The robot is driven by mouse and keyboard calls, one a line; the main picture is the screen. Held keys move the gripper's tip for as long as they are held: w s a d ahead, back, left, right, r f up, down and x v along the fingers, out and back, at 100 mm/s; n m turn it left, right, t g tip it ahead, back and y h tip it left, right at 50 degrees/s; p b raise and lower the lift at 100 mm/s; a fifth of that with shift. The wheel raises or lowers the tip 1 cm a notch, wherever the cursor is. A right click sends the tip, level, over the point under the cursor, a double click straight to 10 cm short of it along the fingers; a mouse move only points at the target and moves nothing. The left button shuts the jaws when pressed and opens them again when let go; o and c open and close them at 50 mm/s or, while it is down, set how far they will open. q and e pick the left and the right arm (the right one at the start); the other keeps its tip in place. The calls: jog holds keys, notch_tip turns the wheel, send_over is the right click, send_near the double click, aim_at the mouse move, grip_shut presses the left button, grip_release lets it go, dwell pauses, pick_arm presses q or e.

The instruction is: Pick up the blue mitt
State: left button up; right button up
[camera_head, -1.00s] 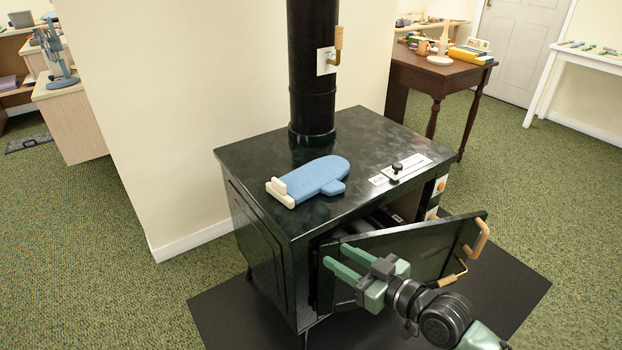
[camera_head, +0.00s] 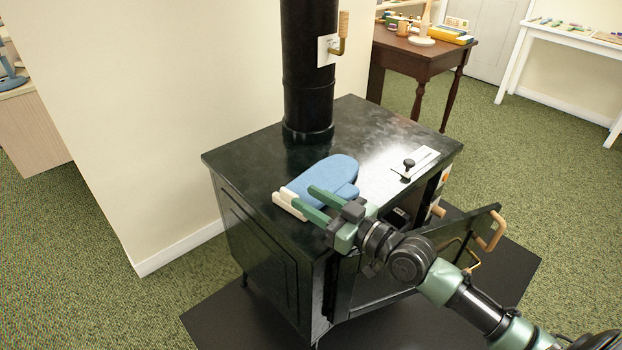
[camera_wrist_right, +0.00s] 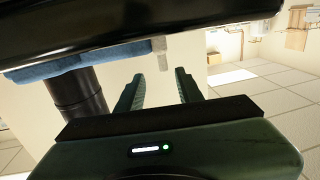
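The blue mitt (camera_head: 335,171) lies flat on the top of the black stove (camera_head: 262,150), its white cuff end toward the front left. My right gripper (camera_head: 302,197) is above the stove's front edge, its two green fingers overlapping the cuff end of the mitt in the head view. In the right wrist view, the fingers (camera_wrist_right: 158,88) are apart with nothing between them. There the mitt (camera_wrist_right: 90,60) shows at the upper left, beside the fingers and apart from them. My left gripper is in neither view.
The black stovepipe (camera_head: 309,70) rises behind the mitt, with a wooden-handled lever on it. A black knob (camera_head: 408,163) stands on a plate at the stove's right. The stove door (camera_head: 415,265) hangs open below my right arm. A brown table (camera_head: 425,60) stands behind.

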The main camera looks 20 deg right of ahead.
aim_at(290, 192)
jog(key=w+a, duration=0.3)
jog(key=shift+w+a+f, duration=0.1)
jog(key=shift+w+a, duration=0.1)
jog(key=shift+w, duration=0.6)
jog(key=shift+d, duration=0.1)
grip_shut()
